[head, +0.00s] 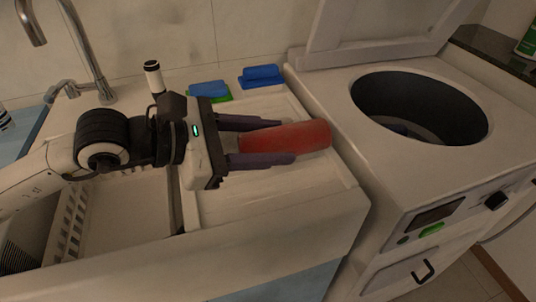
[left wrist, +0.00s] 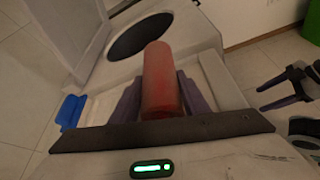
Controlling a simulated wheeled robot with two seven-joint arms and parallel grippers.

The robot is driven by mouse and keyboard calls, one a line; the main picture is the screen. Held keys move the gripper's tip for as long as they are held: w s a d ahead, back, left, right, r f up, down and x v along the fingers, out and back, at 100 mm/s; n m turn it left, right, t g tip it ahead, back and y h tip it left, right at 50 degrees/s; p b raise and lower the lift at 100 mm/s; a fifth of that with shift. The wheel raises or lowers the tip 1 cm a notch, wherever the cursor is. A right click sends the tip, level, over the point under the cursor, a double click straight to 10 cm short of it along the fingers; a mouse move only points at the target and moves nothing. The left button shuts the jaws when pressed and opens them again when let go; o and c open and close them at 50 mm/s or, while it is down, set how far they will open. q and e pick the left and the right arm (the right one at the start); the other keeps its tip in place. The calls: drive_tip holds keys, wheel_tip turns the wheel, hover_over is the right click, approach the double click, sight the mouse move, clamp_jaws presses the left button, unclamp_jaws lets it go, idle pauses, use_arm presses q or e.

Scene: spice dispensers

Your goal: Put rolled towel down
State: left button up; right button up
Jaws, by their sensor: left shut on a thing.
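The rolled towel (head: 290,137) is red and lies lengthwise between the fingers of my left gripper (head: 270,142), which is shut on it. Its far end sticks out past the fingertips toward the white machine. It is over the white ribbed counter, low down; I cannot tell whether it touches the surface. In the left wrist view the red roll (left wrist: 161,80) stands between the two purple fingers. My right gripper (left wrist: 286,88) shows at the right edge of the left wrist view, fingers apart and empty.
A top-loading white machine (head: 377,178) with an open lid (head: 375,35) stands at the right. A blue roll (head: 260,75) and a blue item on green (head: 210,90) lie at the counter's back. A sink with a rack (head: 72,222) and a faucet (head: 85,88) are at the left.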

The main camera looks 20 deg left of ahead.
sight(270, 180)
use_arm(q)
drive_tip(key=shift+f, duration=0.95)
wheel_tip(270, 180, down, 3)
drive_tip(key=shift+f, duration=0.35)
drive_tip(key=shift+f+b, duration=0.2)
drive_tip(key=shift+b, duration=0.25)
drive_tip(key=o, duration=1.1)
drive_tip(key=shift+o, duration=0.2)
